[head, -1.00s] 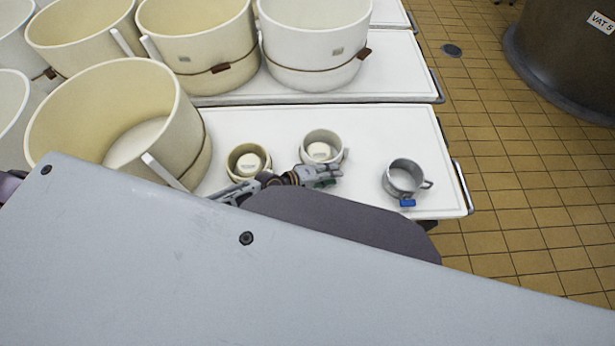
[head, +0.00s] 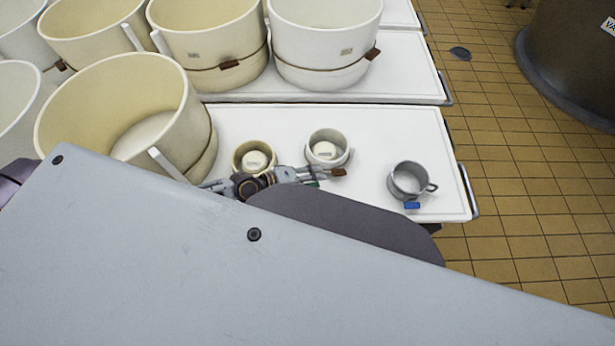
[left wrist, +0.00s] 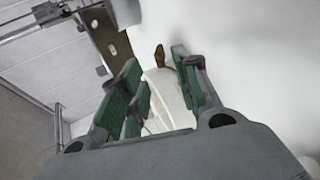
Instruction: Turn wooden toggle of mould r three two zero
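A small white mould (head: 328,139) stands on the white table, with a pale label inside that I cannot read. A brown wooden toggle (head: 339,172) shows at its near side, just past the fingertips of my left gripper (head: 318,177). In the left wrist view, the green-padded fingers of my left gripper (left wrist: 157,78) are apart. The white mould wall (left wrist: 165,92) shows between them, and the brown toggle (left wrist: 160,56) lies near the tips. I cannot tell whether the fingers touch it. My right gripper is not in view.
A small cream mould (head: 246,153) stands left of the white one. A grey metal cup (head: 408,178) with a blue tag stands to the right. Large cream moulds (head: 120,110) fill the left and back. The table (head: 375,130) is clear between white mould and cup.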

